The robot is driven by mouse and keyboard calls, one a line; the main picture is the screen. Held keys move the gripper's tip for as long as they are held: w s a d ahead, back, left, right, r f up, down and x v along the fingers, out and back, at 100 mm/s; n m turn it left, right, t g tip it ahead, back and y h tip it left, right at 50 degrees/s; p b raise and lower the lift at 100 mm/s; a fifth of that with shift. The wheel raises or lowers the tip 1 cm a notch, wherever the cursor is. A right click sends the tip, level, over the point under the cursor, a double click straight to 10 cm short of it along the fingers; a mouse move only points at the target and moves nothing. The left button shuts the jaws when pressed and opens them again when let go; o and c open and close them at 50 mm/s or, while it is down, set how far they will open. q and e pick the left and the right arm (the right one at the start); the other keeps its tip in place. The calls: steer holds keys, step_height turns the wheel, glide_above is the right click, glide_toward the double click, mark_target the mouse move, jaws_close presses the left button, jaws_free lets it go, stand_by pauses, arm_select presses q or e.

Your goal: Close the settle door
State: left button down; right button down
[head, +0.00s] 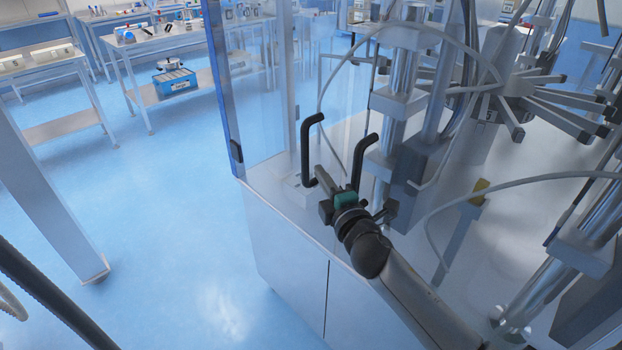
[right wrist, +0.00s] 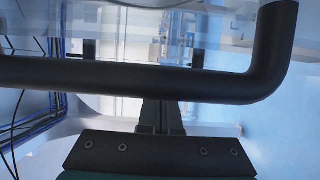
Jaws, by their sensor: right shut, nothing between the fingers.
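A clear door panel (head: 262,105) with a blue edge stands at the left front of the machine in the head view. Two black bar handles, a left one (head: 306,148) and a right one (head: 357,160), stand at the front of the machine. I cannot tell how far the door stands from its frame. My right gripper (head: 321,172) is shut and empty, with its fingers between the two handles. In the right wrist view a black handle bar (right wrist: 120,77) crosses close in front of the shut fingers (right wrist: 162,117); whether they touch is unclear. My left gripper is out of view.
The white machine cabinet (head: 290,265) stands below the handles. Metal columns (head: 400,85) and a pale hose (head: 520,181) are inside to the right. Open blue floor (head: 190,240) lies left. Benches (head: 150,45) stand at the back.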

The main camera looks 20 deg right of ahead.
steer(key=shift+s, duration=0.15)
steer(key=s+a+b, duration=0.1)
steer(key=s, duration=1.4)
